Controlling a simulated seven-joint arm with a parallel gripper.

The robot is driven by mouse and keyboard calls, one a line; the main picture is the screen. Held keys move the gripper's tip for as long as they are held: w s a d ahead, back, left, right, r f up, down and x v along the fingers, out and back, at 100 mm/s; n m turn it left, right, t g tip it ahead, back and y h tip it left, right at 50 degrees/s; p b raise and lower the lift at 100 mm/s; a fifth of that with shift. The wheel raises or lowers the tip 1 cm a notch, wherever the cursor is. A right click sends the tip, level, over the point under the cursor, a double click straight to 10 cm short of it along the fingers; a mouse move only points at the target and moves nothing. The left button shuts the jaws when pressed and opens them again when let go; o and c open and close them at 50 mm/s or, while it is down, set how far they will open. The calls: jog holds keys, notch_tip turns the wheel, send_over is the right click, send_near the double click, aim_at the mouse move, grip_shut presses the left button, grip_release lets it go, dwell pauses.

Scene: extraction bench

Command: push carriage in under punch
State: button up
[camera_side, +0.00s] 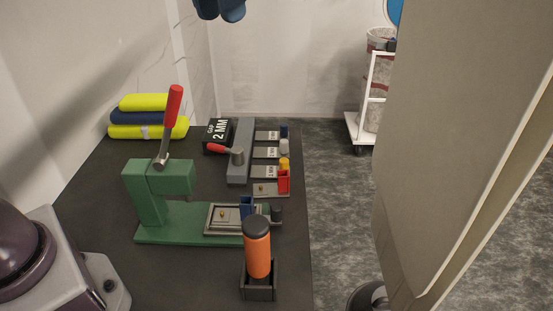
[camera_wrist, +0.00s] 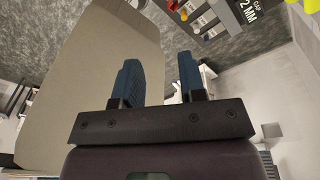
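The green press (camera_side: 150,205) stands on the dark bench in the side view, its red-handled lever (camera_side: 172,115) raised. The carriage (camera_side: 209,226), a pale framed tray, lies on the press base to the right of the press head, out from under the punch. It carries a plate with a small tan peg and a blue tab (camera_side: 246,207). A dark round knob (camera_side: 277,213) is at its right end. The punch tip is hard to make out. My gripper (camera_side: 220,10) is high above the bench, cut off by the top edge. The wrist view shows its blue fingers (camera_wrist: 158,62) apart and empty.
An orange bottle (camera_side: 257,252) stands in a dark holder in front of the carriage's right end. Behind lie a grey fixture (camera_side: 240,165), several tabbed plates (camera_side: 267,152), a "GAP 2 MM" block (camera_side: 217,135) and folded cloths (camera_side: 150,117). A purple-grey machine (camera_side: 85,285) is front left.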

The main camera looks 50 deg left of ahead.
jog(key=g, duration=0.2)
send_over(277, 206)
notch_tip(277, 206, down, 4)
jog(key=shift+n, duration=0.3)
notch_tip(277, 206, down, 37)
jog(key=shift+r, duration=0.2)
jog(key=shift+c, duration=0.5)
grip_shut()
jog(key=shift+s+a, duration=2.55)
jog(key=shift+s, duration=0.05)
